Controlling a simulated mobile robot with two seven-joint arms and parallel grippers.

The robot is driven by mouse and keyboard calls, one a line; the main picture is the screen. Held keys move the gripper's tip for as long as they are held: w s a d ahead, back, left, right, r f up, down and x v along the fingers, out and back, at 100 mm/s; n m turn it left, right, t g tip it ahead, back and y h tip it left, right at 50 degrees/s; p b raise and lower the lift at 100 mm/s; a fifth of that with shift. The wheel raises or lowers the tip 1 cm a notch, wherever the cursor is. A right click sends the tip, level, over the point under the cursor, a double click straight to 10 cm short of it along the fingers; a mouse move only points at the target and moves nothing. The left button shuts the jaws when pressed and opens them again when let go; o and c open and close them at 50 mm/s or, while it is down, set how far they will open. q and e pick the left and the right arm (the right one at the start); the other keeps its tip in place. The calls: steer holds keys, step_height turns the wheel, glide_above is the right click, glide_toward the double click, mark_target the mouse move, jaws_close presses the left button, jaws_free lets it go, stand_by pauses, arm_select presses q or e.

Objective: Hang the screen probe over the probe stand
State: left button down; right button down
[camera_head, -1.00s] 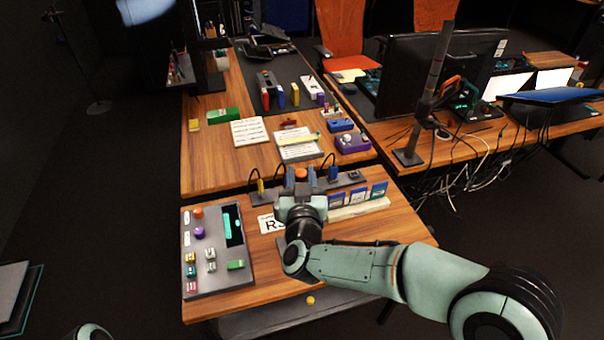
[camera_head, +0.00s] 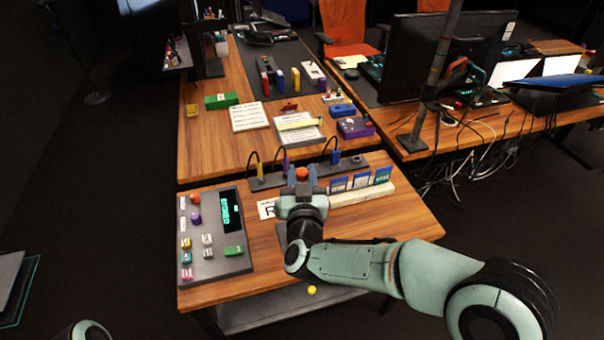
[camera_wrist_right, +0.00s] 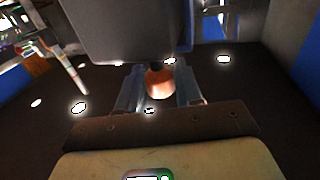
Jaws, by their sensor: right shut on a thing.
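My right gripper (camera_head: 302,181) is over the near table, its fingers pointing away from me. It is shut on an orange ball-shaped thing (camera_head: 302,173). In the right wrist view the orange thing (camera_wrist_right: 160,82) shows between the fingers, with a large grey block (camera_wrist_right: 125,30) just above it. I cannot tell whether block and ball are one piece, or whether this is the screen probe. I cannot pick out the probe stand with certainty. Part of my left arm shows at the bottom left; its gripper is out of view.
A grey control panel (camera_head: 212,262) with buttons and a lit display (camera_head: 230,211) lies at left. Behind the gripper is a grey strip (camera_head: 268,183) with cabled plugs. Labelled blue cards (camera_head: 361,181) stand at right on a pale block. A yellow ball (camera_head: 312,290) shows below the front edge.

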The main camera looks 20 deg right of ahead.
steer(key=c, duration=0.7)
jaws_free()
steer(key=shift+o, duration=0.2)
steer(key=v, duration=1.3)
steer(key=shift+s, duration=0.2)
